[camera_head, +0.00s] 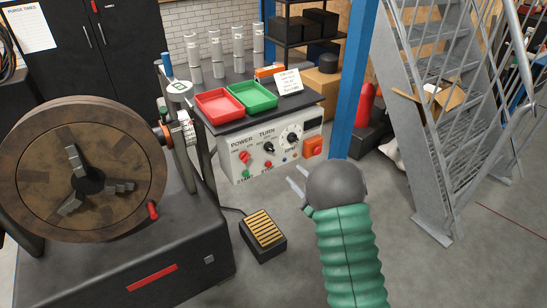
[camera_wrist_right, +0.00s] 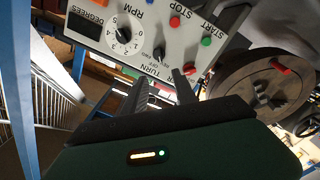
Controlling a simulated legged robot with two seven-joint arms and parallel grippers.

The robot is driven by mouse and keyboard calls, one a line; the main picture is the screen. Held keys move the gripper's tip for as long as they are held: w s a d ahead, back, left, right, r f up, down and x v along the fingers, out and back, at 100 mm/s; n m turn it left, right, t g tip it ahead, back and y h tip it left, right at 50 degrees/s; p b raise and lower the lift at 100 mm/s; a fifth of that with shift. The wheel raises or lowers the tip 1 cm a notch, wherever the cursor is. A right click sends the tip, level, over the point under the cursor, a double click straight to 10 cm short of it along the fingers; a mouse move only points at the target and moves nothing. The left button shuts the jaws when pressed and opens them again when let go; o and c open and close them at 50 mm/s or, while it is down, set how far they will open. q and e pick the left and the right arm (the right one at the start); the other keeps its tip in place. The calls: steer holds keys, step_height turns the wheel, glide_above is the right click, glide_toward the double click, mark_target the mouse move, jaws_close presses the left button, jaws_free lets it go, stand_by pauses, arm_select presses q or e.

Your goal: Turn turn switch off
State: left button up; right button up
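The white control panel (camera_head: 270,152) stands below the trays in the head view. Its TURN switch (camera_head: 268,147) is a small black knob under the TURN label. In the wrist view the panel appears upside down, and the TURN switch (camera_wrist_right: 158,53) lies just beyond the gap between my right fingers. My right gripper (camera_head: 298,180) is open and empty, in front of and right of the panel in the head view. In the wrist view its two dark fingers (camera_wrist_right: 160,90) are apart, and I see no contact with the switch. My left gripper is not in view.
A red POWER switch (camera_head: 245,157), RPM dial (camera_head: 291,138), and START and STOP buttons sit near the TURN switch. A large round chuck (camera_head: 85,170) stands left; a foot pedal (camera_head: 263,231) lies on the floor.

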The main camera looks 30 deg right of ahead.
mark_target(271, 150)
steer(key=w+b, duration=0.1)
steer(key=w, duration=1.3)
steer(key=shift+w+d+b, duration=0.1)
steer(key=shift+w+b, duration=0.15)
steer(key=shift+b, duration=0.05)
jaws_close()
steer(key=shift+f, duration=0.1)
